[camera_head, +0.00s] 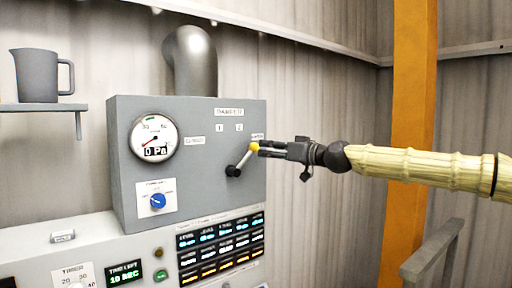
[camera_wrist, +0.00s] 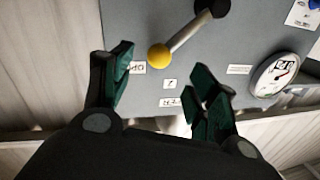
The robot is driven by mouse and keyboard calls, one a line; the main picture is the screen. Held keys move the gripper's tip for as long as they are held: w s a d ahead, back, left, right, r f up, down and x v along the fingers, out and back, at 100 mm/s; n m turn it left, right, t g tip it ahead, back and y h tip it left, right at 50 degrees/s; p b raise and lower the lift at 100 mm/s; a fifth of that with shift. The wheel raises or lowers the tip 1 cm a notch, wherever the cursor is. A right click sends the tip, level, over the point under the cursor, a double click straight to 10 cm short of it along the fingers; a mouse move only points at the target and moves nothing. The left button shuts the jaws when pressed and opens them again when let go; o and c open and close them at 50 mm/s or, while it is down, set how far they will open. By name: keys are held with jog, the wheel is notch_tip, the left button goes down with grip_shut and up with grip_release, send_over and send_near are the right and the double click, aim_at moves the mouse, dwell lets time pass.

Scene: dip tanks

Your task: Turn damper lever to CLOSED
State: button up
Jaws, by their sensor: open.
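The damper lever (camera_head: 243,160) is a grey rod on a black pivot with a yellow ball knob (camera_head: 254,147). It sits on the front of a grey box and tilts up and right, toward the small label (camera_head: 257,136) at the right, away from the left label (camera_head: 194,141), which seems to read CLOSED. My gripper (camera_head: 265,147) comes from the right, its tips close by the knob. In the wrist view my gripper (camera_wrist: 165,66) is open, and the knob (camera_wrist: 159,56) shows between the fingers. I cannot tell whether either finger touches it.
The box carries a round gauge (camera_head: 153,138) reading 0 Pa and a blue dial (camera_head: 157,201). A pipe (camera_head: 190,62) rises behind it. Below is a panel of lit displays (camera_head: 220,246). An orange post (camera_head: 408,130) stands behind my arm. A grey railing (camera_head: 432,256) is at lower right.

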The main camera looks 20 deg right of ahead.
aim_at(258, 148)
jog(key=shift+p+x, duration=1.3)
jog(key=shift+x, duration=2.1)
jog(key=shift+c, duration=0.4)
jog(key=shift+a, duration=0.1)
grip_shut()
